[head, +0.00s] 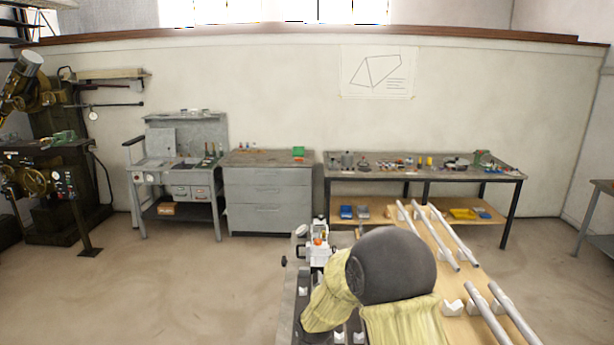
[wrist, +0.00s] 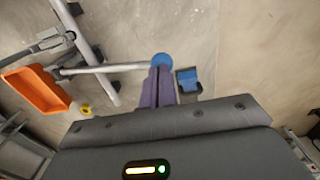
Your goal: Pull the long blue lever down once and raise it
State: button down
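In the wrist view, a long pale grey lever rod (wrist: 112,68) runs across from the left and ends in a round blue knob (wrist: 162,60). My gripper (wrist: 160,70) reaches up from the bottom of this view. Its two purple-grey fingers lie close side by side with nothing seen between them. The fingertips overlap the lower edge of the knob in the picture; I cannot tell whether they touch it. In the head view my arm covers the area, and the gripper and blue knob are hidden.
An orange tray-like part (wrist: 35,90) and a grey bar (wrist: 85,50) lie left of the knob. A dark holder with a blue piece (wrist: 188,80) is at right. In the head view, a white fixture (head: 318,252) stands left of my arm, and pale tubes (head: 430,235) lie at right.

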jog(key=shift+s+d+f+b, duration=0.1)
jog(key=shift+f+b, duration=2.25)
jog(key=shift+f, duration=1)
jog(key=shift+s+f+b, duration=0.1)
jog(key=shift+f+b, duration=0.55)
jog(key=shift+f, duration=0.3)
jog(key=shift+r+p, duration=2.5)
jog(key=shift+r, duration=0.85)
jog(key=shift+w+r+p, duration=0.2)
jog(key=shift+r+p, duration=2.65)
jog(key=shift+r, duration=0.95)
